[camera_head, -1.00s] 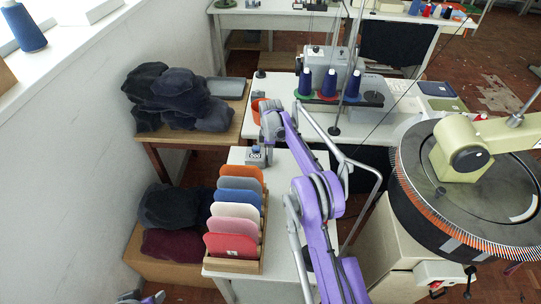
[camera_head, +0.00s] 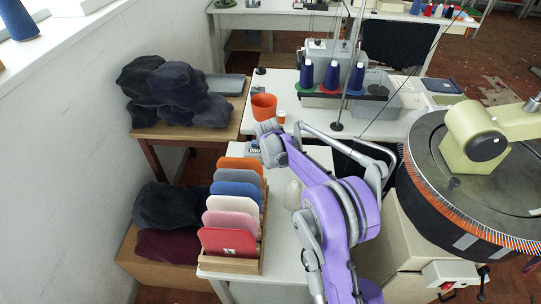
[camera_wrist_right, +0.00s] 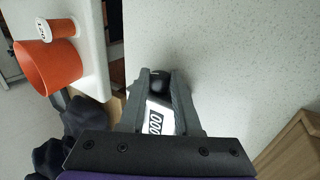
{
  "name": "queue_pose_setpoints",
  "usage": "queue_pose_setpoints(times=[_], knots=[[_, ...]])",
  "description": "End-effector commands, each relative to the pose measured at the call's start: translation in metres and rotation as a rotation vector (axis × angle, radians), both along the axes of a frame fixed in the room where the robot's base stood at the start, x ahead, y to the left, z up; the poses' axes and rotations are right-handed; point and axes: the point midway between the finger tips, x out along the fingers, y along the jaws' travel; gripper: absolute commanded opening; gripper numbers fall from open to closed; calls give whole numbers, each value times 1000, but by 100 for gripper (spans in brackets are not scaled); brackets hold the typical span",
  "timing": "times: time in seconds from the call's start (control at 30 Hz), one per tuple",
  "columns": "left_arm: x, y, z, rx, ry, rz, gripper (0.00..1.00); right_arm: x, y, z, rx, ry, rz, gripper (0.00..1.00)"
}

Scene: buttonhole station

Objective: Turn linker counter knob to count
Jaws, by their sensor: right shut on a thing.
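The linker counter (camera_head: 253,147) is a small box with a three-digit display on the white side table (camera_head: 318,154), partly hidden by my right arm in the head view. In the right wrist view the counter (camera_wrist_right: 155,119) lies between my right fingers and its display appears to read 000. Its round black knob (camera_wrist_right: 159,85) sits between the fingertips. My right gripper (camera_wrist_right: 161,82) is shut on the knob. The knob is hidden in the head view. My left gripper is not in view.
Coloured panels stand in a wooden rack (camera_head: 261,238) in front of the counter. An orange cup (camera_head: 263,107) and a small orange spool (camera_head: 281,117) stand behind it. A round linking machine (camera_head: 470,185) stands at the right. A pale cone (camera_head: 293,195) stands beside the rack.

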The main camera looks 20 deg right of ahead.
Motion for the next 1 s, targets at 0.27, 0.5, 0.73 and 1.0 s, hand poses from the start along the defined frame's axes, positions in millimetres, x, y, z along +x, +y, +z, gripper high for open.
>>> queue_pose_setpoints(times=[0.27,0.5,0.73,1.0], knots=[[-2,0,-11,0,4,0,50,-2,1,-2,-43,-87,1,0],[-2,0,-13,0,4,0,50,-2,1,-1,-52,-105,-1,0],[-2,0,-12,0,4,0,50,-2,0,-1,-52,-105,-1,0],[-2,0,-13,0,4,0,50,-2,1,-1,-51,-104,-1,62]])
